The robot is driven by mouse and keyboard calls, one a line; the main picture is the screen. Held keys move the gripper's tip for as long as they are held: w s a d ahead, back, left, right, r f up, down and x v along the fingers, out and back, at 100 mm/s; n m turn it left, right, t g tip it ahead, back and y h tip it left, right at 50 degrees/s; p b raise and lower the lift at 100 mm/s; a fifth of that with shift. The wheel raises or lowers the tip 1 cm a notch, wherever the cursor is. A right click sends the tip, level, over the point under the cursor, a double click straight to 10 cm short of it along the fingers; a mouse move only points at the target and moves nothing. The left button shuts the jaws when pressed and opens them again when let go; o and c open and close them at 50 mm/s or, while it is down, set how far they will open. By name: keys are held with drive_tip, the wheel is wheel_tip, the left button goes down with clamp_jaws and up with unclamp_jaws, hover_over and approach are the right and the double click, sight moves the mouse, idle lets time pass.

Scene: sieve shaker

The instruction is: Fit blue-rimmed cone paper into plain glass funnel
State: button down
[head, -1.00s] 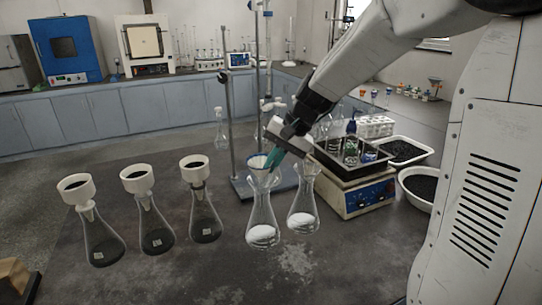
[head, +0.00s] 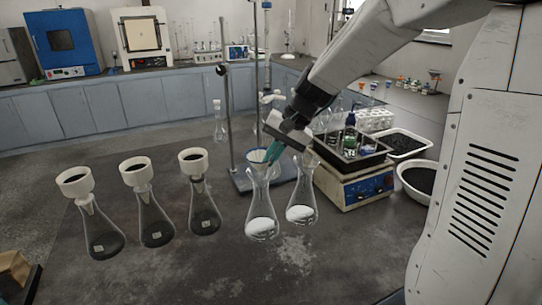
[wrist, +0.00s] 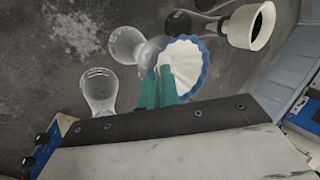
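The white fluted cone paper (wrist: 186,62) has a blue scalloped rim and shows open side up in the wrist view. In the head view the paper (head: 258,156) is at the mouth of the clear glass funnel (head: 259,172) on the left clear flask (head: 261,208). My gripper (wrist: 165,72) has its teal fingers close together at the paper's edge, seemingly pinching its wall. The gripper also shows in the head view (head: 270,158), tilted down from the right. The paper covers most of the funnel, so how deep it sits cannot be told.
A second clear flask (head: 301,203) stands close on the right. Several dark-filled flasks with white Buchner funnels (head: 134,171) stand left. The front table is bare.

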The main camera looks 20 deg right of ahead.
sight(272, 174)
drive_tip(key=shift+f, duration=0.35)
idle(0.3)
drive_tip(key=shift+f, duration=1)
drive_tip(key=shift+f, duration=0.2)
drive_tip(key=shift+f, duration=0.35)
